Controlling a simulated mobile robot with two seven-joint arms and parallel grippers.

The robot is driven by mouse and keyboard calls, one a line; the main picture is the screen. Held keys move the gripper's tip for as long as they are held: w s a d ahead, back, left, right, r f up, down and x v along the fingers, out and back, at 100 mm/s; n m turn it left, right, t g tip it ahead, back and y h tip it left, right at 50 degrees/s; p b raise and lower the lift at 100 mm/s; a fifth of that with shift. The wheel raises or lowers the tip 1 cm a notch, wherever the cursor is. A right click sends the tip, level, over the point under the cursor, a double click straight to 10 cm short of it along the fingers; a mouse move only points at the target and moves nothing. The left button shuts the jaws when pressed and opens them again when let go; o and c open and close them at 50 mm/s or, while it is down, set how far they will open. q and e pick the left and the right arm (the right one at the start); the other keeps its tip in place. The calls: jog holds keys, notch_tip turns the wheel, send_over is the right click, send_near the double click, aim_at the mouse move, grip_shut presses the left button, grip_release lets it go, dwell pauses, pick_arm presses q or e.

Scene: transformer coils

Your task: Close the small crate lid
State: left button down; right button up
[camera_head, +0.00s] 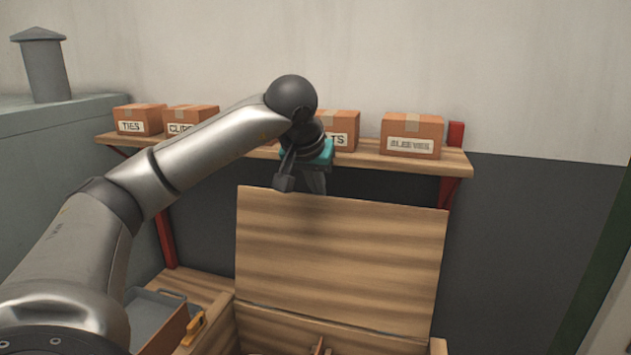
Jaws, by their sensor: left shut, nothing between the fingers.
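The small crate's wooden lid (340,255) stands raised, close to upright, at the back of the crate (330,334). The crate is at the bottom of the view, and only its upper part shows. My left gripper (300,185) is at the lid's top edge, near its left end, pointing down. It is shut with nothing in it. Part of it is hidden behind the lid, and I cannot tell whether it touches the lid. My right gripper is not in view.
A wooden shelf (458,160) with labelled cardboard boxes (412,135) runs along the wall behind the lid. A grey tray (150,312) and a yellow item (195,326) are left of the crate. A grey-green cabinet (50,150) stands at left.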

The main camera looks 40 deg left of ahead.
pick_arm(q)
jog(key=shift+x, duration=2.15)
